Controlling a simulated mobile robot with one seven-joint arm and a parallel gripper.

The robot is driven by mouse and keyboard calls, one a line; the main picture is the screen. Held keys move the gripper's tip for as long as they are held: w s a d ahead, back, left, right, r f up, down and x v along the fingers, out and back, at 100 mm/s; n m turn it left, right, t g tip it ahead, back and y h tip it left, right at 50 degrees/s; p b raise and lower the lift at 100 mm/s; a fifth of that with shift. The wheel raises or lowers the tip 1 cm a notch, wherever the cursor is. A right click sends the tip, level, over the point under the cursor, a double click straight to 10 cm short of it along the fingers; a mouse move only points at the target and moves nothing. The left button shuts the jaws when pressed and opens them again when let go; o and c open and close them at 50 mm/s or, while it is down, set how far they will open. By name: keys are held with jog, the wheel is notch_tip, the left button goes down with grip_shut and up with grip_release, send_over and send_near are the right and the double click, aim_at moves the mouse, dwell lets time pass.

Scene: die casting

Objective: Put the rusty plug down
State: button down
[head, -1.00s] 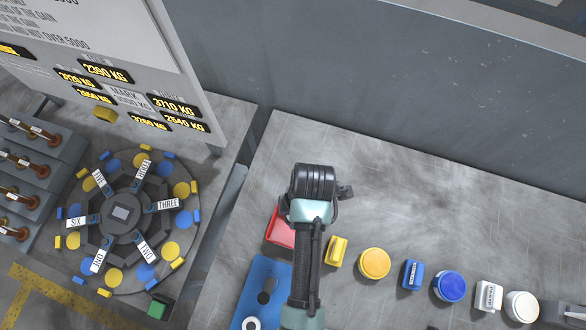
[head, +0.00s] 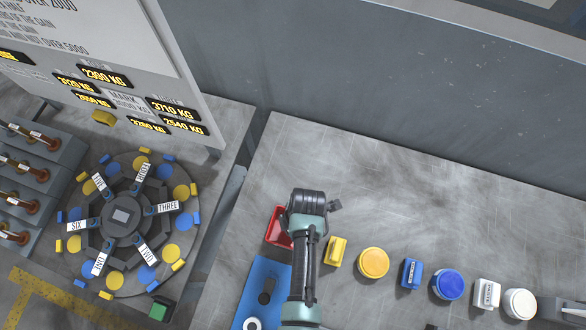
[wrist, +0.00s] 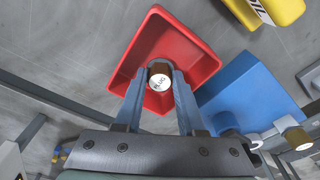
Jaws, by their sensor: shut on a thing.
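My gripper (wrist: 160,92) is shut on the rusty plug (wrist: 161,81), whose round white labelled end faces the wrist camera between the two fingers. In the wrist view the plug lies over the inside of the red tray (wrist: 199,52). I cannot tell whether it touches the tray's floor. In the head view my arm covers the plug and the fingers, and part of the red tray (head: 277,229) shows to the left of the arm.
A yellow block (head: 337,250), a yellow disc (head: 373,263) and several blue and white pieces line the table to the right. The table's back area is clear.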

jog(key=shift+f, duration=0.15)
jog(key=c, duration=0.5)
grip_release()
